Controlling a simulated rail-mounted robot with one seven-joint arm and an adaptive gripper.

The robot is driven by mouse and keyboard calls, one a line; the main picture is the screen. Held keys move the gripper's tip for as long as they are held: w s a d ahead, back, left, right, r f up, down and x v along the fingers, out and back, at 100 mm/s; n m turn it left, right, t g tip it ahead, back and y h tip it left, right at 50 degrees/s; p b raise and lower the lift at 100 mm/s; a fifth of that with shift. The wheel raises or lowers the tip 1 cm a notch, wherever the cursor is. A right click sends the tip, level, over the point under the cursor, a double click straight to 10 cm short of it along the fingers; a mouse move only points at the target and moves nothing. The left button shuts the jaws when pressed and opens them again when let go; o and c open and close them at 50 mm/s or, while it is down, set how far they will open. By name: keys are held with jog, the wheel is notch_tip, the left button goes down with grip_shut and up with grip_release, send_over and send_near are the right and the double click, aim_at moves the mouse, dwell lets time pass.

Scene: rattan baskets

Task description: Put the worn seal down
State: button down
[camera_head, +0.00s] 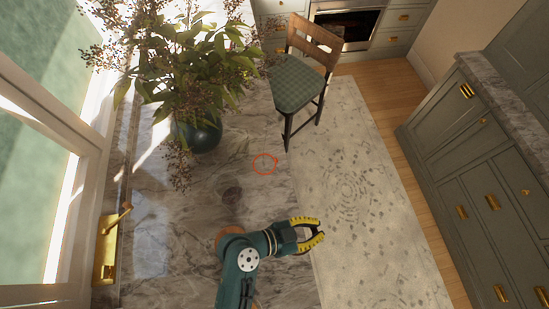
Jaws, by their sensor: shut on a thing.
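My gripper (319,232) is at the lower middle, near the right edge of the marble counter. Its two yellow-padded fingers point right and are shut on the worn seal. The seal itself is too small or too hidden between the fingers to make out. A thin red ring outline (254,170) shows on the counter, up and left of my gripper and apart from it. The marble counter (215,260) runs below and left of my gripper.
A dark vase (203,137) with a large leafy bouquet (195,75) stands at the counter's back left. A faint dark round shape (230,190) lies near the middle. A chair (300,80) stands beyond the right edge. A brass window handle (108,245) is at left.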

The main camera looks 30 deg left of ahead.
jog(key=w+a+r+n+y+b, duration=0.1)
jog(key=a+r+b, duration=0.1)
jog(key=a, duration=0.7)
jog(key=a+r+n+t+y+b, duration=0.1)
jog(key=a+r+b, duration=0.1)
jog(key=a, duration=0.7)
jog(key=w+a+r+n+t+y+b, duration=0.1)
jog(key=a+b, duration=0.3)
jog(key=a, duration=0.5)
jog(key=shift+w+r+n+y, duration=0.3)
jog(key=shift+w+r+n, duration=0.1)
jog(key=shift+r, duration=0.5)
notch_tip(320, 180, down, 10)
jog(key=shift+r+p, duration=0.15)
jog(key=shift+p, duration=0.25)
jog(key=c, duration=1.1)
grip_release()
